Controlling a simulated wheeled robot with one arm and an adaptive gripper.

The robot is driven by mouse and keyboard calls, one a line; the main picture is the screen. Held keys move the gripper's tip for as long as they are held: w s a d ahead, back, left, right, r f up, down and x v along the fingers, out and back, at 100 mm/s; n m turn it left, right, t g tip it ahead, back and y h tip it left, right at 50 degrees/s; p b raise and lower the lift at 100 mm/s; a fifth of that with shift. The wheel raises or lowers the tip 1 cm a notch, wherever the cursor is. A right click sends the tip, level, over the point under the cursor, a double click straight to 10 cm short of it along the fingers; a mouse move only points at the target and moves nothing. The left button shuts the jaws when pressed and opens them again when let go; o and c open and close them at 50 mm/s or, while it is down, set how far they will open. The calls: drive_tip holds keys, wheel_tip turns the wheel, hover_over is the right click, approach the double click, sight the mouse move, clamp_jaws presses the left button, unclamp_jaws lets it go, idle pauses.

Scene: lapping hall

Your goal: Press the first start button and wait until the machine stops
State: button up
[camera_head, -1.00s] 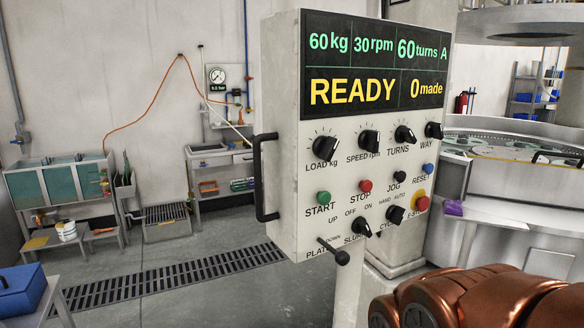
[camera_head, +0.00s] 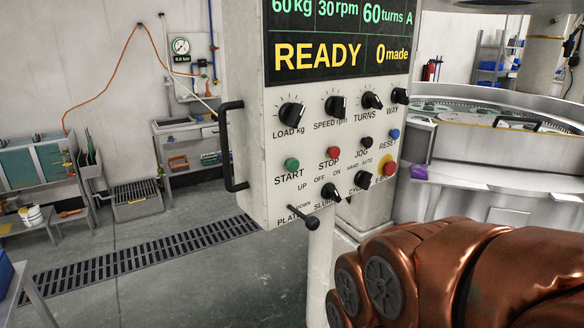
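The control panel (camera_head: 252,150) is a pale box on a post, near the middle of the view. Its display (camera_head: 345,45) reads READY, 0 made, 60 kg, 30 rpm and 60 turns A. The green START button (camera_head: 292,165) is at the left of the button row, with the red STOP button (camera_head: 333,153) to its right. Nothing touches either button. The lapping machine (camera_head: 490,140) stands behind on the right, with a large round plate. My copper-coloured arm fills the lower right, in front of and below the panel. My gripper's fingertips cannot be made out.
A black handle (camera_head: 232,145) sticks out from the panel's left side, and a platen lever (camera_head: 303,217) from its lower front. Black knobs and a red-yellow emergency stop (camera_head: 389,169) are on the face. A floor grate (camera_head: 140,260) crosses open floor at left. Benches line the wall.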

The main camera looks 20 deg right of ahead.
clamp_jaws()
idle(1.5)
